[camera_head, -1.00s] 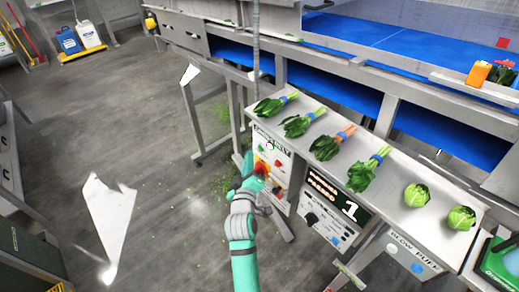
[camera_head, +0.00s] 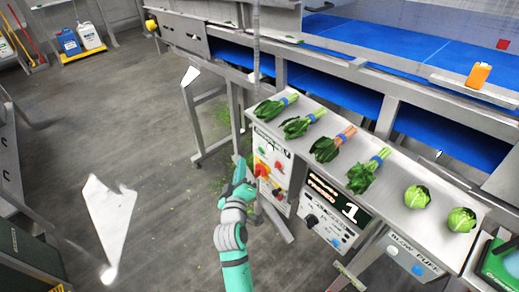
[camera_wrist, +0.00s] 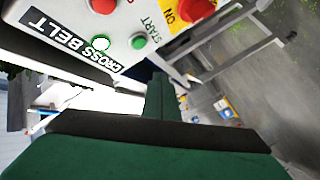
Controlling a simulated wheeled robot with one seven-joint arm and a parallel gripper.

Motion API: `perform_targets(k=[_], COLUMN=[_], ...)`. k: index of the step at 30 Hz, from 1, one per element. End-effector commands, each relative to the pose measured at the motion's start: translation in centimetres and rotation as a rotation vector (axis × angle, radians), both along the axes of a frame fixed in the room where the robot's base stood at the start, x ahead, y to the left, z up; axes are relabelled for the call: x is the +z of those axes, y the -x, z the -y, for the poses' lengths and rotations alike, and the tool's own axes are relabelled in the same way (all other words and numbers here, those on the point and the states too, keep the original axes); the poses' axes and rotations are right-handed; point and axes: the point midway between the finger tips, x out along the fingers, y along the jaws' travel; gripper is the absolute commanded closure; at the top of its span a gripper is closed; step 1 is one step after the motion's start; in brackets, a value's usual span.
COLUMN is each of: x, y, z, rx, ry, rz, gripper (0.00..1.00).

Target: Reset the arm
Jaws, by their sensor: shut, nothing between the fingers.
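My gripper (camera_head: 240,170) is shut and empty at the end of my teal arm. In the head view it is in the air just left of the white control panel (camera_head: 270,163) under the steel shelf, apart from its buttons as far as I can tell. In the wrist view the dark green gripper body fills the bottom. The same panel shows there at the top left (camera_wrist: 120,25), with "CROSS BELT" lettering, a lit green button, a green START button and red buttons, one on a yellow plate.
Several bunches of greens (camera_head: 325,150) and two round heads (camera_head: 417,196) lie on the steel shelf (camera_head: 392,212). A counter box reading 1 (camera_head: 338,208) hangs below. A blue belt (camera_head: 400,45) runs behind.

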Motion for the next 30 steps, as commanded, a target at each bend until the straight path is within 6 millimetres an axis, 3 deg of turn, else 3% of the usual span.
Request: perform_targets(k=[7,11,14,21,30], x=[-0.1,-1.4,-3.3,-8.0,-11.0], y=[0.1,1.5,3.9,12.0,22.6], z=[0.0,0.3,0.6,1.6,1.6], rx=[0.001,0.011,0.029,0.075,0.115], ry=[0.000,-0.012,-0.037,-0.140,-0.309], rz=[-0.001,-0.008,-0.018,-0.045,-0.079], gripper=[1.00,1.00,1.00,1.00,1.00])
